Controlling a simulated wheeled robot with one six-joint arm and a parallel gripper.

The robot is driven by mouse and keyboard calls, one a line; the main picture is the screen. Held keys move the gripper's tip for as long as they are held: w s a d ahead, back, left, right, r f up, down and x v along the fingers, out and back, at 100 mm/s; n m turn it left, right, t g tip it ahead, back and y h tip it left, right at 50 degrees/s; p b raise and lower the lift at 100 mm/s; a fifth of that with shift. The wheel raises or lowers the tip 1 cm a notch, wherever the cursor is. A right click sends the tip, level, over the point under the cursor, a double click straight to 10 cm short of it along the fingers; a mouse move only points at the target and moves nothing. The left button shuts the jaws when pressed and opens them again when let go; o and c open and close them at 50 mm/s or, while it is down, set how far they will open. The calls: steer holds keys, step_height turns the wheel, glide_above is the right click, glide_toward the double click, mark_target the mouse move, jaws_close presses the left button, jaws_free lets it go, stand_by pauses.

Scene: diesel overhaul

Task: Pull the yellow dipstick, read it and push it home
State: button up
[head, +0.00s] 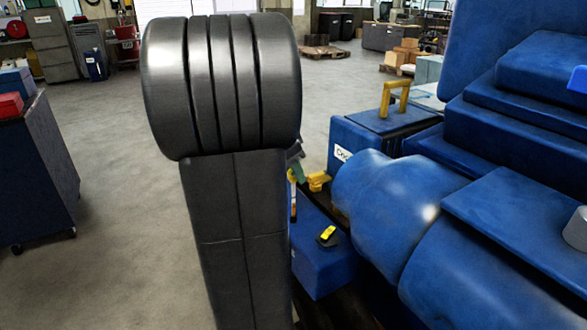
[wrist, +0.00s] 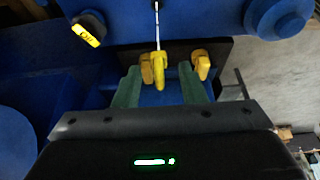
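The yellow dipstick handle (wrist: 158,72) is in the middle of the wrist view, with a thin pale rod (wrist: 157,24) running from it towards a blue body. My gripper (wrist: 162,82) has its two green fingers apart, one on each side of the handle, with gaps showing. In the head view my gripper (head: 298,166) is mostly hidden behind my black arm. The dipstick (head: 293,203) shows there as a thin upright strip beside the arm, above a blue block. Any reading on the rod is too small to tell.
Two other yellow pieces, left (wrist: 146,68) and right (wrist: 201,65), stand close to the handle. A yellow-topped oil cap (head: 327,235) sits on the blue block (head: 318,262). The blue engine (head: 420,205) fills the right; open floor (head: 110,130) lies left.

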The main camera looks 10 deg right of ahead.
steer(key=shift+c, duration=0.3)
jaws_close()
steer(key=shift+f, duration=0.1)
step_height(320, 180, down, 7)
steer(key=b, duration=0.6)
steer(key=shift+f, duration=0.2)
steer(key=shift+o, duration=0.3)
jaws_free()
steer(key=shift+r, duration=0.15)
steer(key=v, duration=1.3)
steer(key=shift+a+r, duration=0.25)
